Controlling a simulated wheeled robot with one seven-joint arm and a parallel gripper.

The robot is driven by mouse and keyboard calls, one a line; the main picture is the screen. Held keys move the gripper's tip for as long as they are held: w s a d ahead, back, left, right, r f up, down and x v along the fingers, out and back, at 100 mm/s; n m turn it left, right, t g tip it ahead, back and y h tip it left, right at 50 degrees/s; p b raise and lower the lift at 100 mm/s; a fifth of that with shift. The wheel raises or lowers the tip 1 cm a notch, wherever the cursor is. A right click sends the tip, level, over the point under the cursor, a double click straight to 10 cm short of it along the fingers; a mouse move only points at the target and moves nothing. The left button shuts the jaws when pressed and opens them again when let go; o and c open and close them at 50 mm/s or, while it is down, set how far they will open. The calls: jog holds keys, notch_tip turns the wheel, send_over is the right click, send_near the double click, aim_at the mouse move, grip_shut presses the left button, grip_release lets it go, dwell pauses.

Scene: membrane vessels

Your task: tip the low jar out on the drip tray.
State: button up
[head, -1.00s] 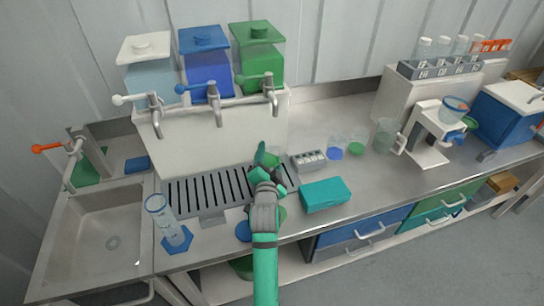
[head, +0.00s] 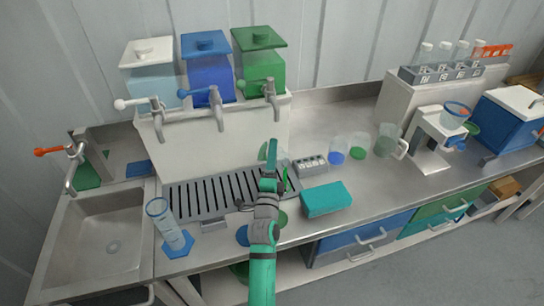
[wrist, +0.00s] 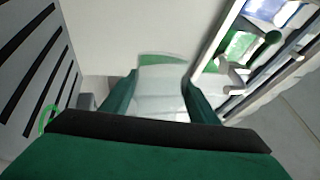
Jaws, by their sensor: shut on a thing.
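The low jar (wrist: 160,88) is clear with a patch of green at its far end, held between my two green fingers in the wrist view. In the head view only a pale sliver of the jar (head: 262,152) shows beside my gripper (head: 273,165); the rest is hidden. My gripper is shut on it, above the right end of the drip tray (head: 178,201). The wrist view is rolled, with the slotted tray (wrist: 30,75) standing at its left side. The jar's exact tilt and whether anything runs out cannot be told.
Three taps with tanks stand behind the tray. A tall cylinder (head: 168,225) stands front left, near the sink (head: 100,225). A teal box (head: 326,198), a grey rack (head: 310,165) and clear jars (head: 357,147) are to the right. Blue and green discs lie by the front edge.

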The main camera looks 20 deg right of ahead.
jog(key=shift+r+m+h, duration=0.3)
jog(key=shift+m+h, duration=0.2)
jog(key=shift+m, duration=0.4)
jog(key=shift+s+d+r+m+h, duration=0.2)
jog(key=shift+d+m+h, duration=0.15)
jog(key=shift+m, duration=0.25)
jog(key=shift+s+a+r+m+h, duration=0.15)
jog(key=shift+s+m+h, duration=0.1)
jog(key=shift+m, duration=0.55)
jog(key=shift+s+d+r+m+h, duration=0.1)
jog(key=shift+d+m+h, duration=0.25)
jog(key=shift+m, duration=0.25)
